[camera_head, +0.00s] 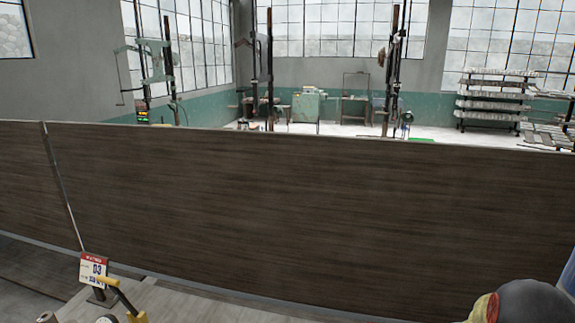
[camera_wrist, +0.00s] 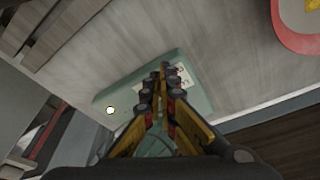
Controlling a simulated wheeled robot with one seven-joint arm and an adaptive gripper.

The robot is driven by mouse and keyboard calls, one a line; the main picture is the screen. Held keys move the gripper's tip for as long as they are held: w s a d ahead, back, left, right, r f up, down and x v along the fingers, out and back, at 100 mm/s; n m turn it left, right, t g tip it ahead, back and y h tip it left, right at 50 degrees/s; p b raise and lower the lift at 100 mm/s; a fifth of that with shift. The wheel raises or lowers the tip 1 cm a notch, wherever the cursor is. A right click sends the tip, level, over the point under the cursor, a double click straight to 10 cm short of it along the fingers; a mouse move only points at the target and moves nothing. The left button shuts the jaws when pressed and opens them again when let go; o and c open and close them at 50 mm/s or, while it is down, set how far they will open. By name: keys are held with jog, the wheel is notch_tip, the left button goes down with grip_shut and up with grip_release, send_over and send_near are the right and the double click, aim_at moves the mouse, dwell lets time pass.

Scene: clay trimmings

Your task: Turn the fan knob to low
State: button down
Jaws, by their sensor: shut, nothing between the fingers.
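In the wrist view, my gripper (camera_wrist: 162,78) has its yellow and black fingers shut with nothing between them. The fingertips are in front of a pale green panel or box (camera_wrist: 194,95) on a grey wooden surface. A small bright white round spot (camera_wrist: 110,110) shows at the panel's left end. White labels with dark marks (camera_wrist: 181,74) show just right of the fingertips. No fan knob can be made out; the fingers hide the middle of the panel. I cannot tell whether the fingertips touch it. The head view does not clearly show the gripper or panel.
A red-rimmed tray (camera_wrist: 279,38) is at the wrist view's upper right. In the head view, a long dark wooden partition (camera_head: 300,210) crosses the scene. A small numbered sign (camera_head: 93,269) and a yellow handle (camera_head: 108,282) are at lower left. Stacked shelves (camera_head: 492,97) stand far behind.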

jog(key=shift+a, duration=0.15)
jog(key=shift+s+a+b, duration=0.2)
jog(key=shift+b, duration=0.3)
notch_tip(320, 180, up, 6)
jog(key=p, duration=0.3)
